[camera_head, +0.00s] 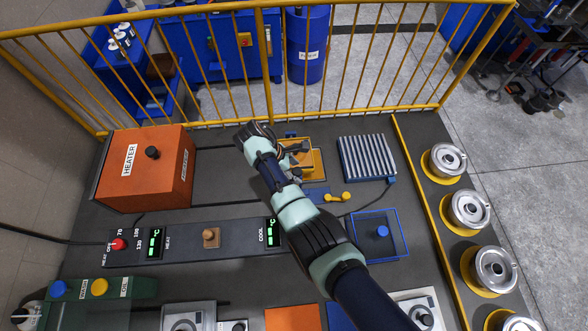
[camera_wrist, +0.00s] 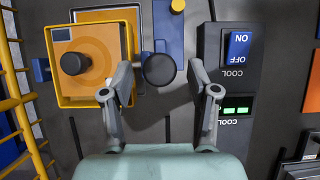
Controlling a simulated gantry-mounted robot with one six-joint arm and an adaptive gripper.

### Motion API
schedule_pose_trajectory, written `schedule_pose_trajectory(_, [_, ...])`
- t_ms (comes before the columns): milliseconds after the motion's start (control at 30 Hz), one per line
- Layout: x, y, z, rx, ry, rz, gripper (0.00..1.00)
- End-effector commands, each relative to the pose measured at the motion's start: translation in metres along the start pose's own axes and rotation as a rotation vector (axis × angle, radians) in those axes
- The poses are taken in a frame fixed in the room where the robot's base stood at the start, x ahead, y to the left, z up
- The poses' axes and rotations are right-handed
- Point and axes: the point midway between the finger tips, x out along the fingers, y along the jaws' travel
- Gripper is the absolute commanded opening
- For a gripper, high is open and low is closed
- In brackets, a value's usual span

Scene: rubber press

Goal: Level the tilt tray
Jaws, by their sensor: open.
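The tray, a square yellow one (camera_wrist: 56,88), is at the left of the wrist view, with an orange plate (camera_wrist: 100,40) and a dark knob (camera_wrist: 75,63) inside it. In the head view the yellow tray (camera_head: 318,160) is partly hidden behind my arm. I cannot tell its tilt clearly. A round dark knob (camera_wrist: 158,70) stands just right of the tray. My gripper (camera_wrist: 160,68) is open, its fingers on either side of that round knob in the picture. No contact shows, and the height gap is unclear.
A COOL switch panel (camera_wrist: 238,60) lies right of my gripper. In the head view, an orange heater box (camera_head: 140,170) is at left, a ribbed rack (camera_head: 367,158) right of the tray, and a yellow railing (camera_head: 350,75) behind. Round metal moulds (camera_head: 470,209) line the right edge.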

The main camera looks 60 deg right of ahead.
Motion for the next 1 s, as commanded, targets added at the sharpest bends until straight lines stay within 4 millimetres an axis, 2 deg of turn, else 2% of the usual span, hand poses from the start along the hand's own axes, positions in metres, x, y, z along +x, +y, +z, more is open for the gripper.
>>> schedule_pose_trajectory(167, [-0.012,0.001,0.000,0.001,0.001,0.003,0.60])
schedule_pose_trajectory(500, [-0.093,0.001,-0.001,0.000,0.001,0.003,0.60])
schedule_pose_trajectory(600, [-0.109,0.000,0.000,0.000,0.000,0.001,0.60])
schedule_pose_trajectory(733, [-0.119,0.000,0.000,0.000,0.001,0.001,0.60])
schedule_pose_trajectory(1000, [-0.120,0.000,0.000,0.000,0.000,0.000,0.60])
